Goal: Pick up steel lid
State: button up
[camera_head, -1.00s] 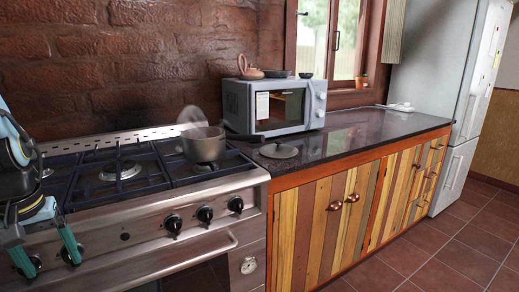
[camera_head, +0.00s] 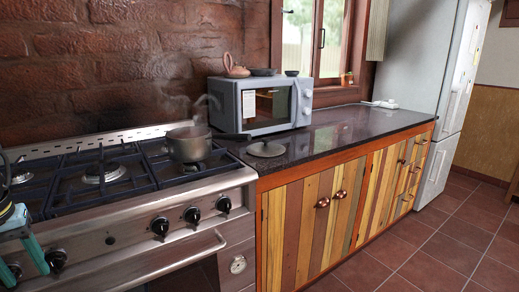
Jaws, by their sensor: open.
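The steel lid (camera_head: 266,149) is a round grey disc with a small knob on top. It lies flat on the dark countertop (camera_head: 345,135), just right of the stove and in front of the microwave. My gripper (camera_head: 26,274) is at the far left edge, partly cut off by the frame. Its two teal fingers are apart, with nothing seen between them. It is in front of the stove, well left of the lid.
A steaming pot (camera_head: 188,145) stands on the stove (camera_head: 120,190), its handle reaching right toward the lid. The microwave (camera_head: 262,103) carries a teapot (camera_head: 234,66) and small dishes. The countertop right of the lid is mostly clear, and the tiled floor is open.

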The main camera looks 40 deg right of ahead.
aim_at(265, 148)
jog(key=l+u, duration=0.2)
jog(key=u, duration=0.25)
jog(key=l+u, duration=0.2)
jog(key=u, duration=0.2)
jog(key=k+l+u, duration=0.25)
jog(key=l, duration=0.25)
jog(key=k+l+u, duration=0.25)
jog(key=l, duration=0.2)
jog(key=k+l+u, duration=0.35)
jog(key=k+l, duration=0.7)
jog(key=l, duration=0.2)
jog(key=k+l, duration=0.85)
jog(key=l+u, duration=0.05)
jog(key=l, duration=0.1)
